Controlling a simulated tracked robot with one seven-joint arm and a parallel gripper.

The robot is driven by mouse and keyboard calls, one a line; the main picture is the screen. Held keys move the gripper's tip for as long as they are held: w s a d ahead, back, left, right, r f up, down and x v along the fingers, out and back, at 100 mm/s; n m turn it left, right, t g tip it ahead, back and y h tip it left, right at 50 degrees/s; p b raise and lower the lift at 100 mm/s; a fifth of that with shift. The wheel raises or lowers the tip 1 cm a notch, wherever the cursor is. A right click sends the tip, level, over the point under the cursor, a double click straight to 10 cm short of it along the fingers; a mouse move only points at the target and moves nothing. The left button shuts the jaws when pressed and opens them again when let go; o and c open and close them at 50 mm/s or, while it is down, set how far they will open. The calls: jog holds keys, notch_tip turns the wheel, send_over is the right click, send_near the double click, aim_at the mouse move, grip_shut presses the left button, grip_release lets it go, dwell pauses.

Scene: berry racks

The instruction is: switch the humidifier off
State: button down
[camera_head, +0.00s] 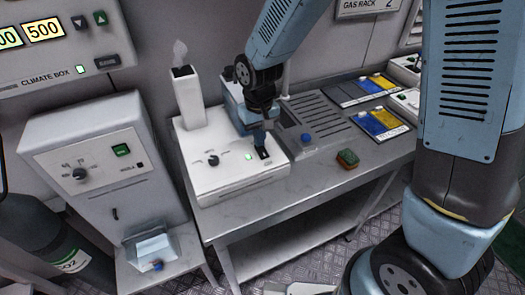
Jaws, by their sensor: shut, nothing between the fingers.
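The humidifier (232,181) is a white box on the metal table, with a tall white spout (188,97) at its back left. A faint plume of vapour rises from the spout. Its front panel has a black knob (213,160), a lit green lamp (248,156) and a dark switch (265,154) at the right. My gripper (261,143) points down over the right part of the panel, shut and empty, its tips at or just above the switch. I cannot tell whether they touch it. The gripper partly hides the switch.
A grey vented unit with a blue knob (306,139) stands close to the right. A green and brown sponge (347,158) lies on the table (290,196). The climate box (60,45) hangs at upper left above a white cabinet (95,150). Blue and yellow trays (378,124) lie further right.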

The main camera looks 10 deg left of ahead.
jog(key=shift+f, duration=0.45)
dwell(0.3)
jog(key=shift+r, duration=3.55)
